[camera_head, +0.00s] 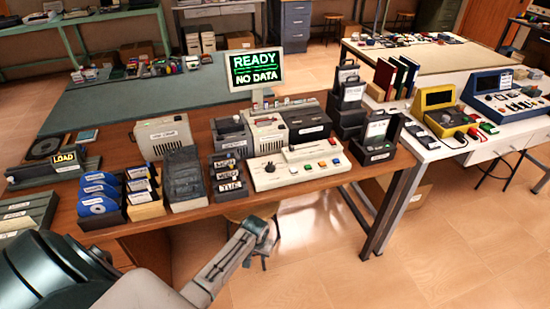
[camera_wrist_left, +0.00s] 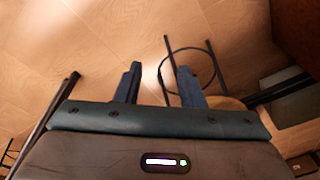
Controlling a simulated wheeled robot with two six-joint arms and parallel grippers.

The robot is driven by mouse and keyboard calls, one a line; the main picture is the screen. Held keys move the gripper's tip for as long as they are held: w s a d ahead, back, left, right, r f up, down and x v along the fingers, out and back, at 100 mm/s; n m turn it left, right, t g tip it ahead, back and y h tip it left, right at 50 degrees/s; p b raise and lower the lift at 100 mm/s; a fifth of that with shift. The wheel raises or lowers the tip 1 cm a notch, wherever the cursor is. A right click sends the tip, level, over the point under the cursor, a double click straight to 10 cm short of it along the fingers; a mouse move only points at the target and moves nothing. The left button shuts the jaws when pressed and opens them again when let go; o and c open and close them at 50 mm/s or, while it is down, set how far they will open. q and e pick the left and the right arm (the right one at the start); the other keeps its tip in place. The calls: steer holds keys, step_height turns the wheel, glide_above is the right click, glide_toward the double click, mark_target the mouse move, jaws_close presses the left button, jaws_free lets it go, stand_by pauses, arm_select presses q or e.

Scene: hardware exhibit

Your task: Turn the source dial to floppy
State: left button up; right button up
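A black round dial (camera_head: 269,167) sits at the left of a white control panel (camera_head: 292,177) near the front edge of the brown table. The panel also has several coloured buttons. The dial's markings are too small to read. My left gripper (camera_head: 268,236) is in front of the table and below the panel, apart from the dial. In the left wrist view my left gripper (camera_wrist_left: 158,84) has its two fingers apart with nothing between them, over the floor and a stool. The dial is not in the left wrist view. My right gripper is not in view.
A monitor (camera_head: 256,69) reading "READY NO DATA" stands behind the panel. Labelled dark cartridges (camera_head: 227,172) stand left of it, and an open black case (camera_head: 377,139) stands right. A stool (camera_head: 253,211) is under the table's front edge. The floor at front right is clear.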

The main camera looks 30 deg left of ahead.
arm_select(q)
steer(key=w+r+p, duration=0.2)
steer(key=w+r, duration=0.2)
steer(key=r, duration=0.9)
steer(key=w+r+p, duration=0.1)
steer(key=w+r, duration=0.3)
steer(key=r, duration=0.8)
step_height(320, 180, up, 10)
steer(key=n+g+h, duration=0.1)
steer(key=n, duration=0.3)
glide_above(270, 167)
steer(key=shift+m, duration=0.3)
step_height(270, 167, down, 9)
steer(key=p, duration=0.2)
steer(key=shift+a+f+p, duration=0.1)
steer(key=shift+f+p, duration=0.05)
steer(key=shift+p, duration=0.2)
jaws_close()
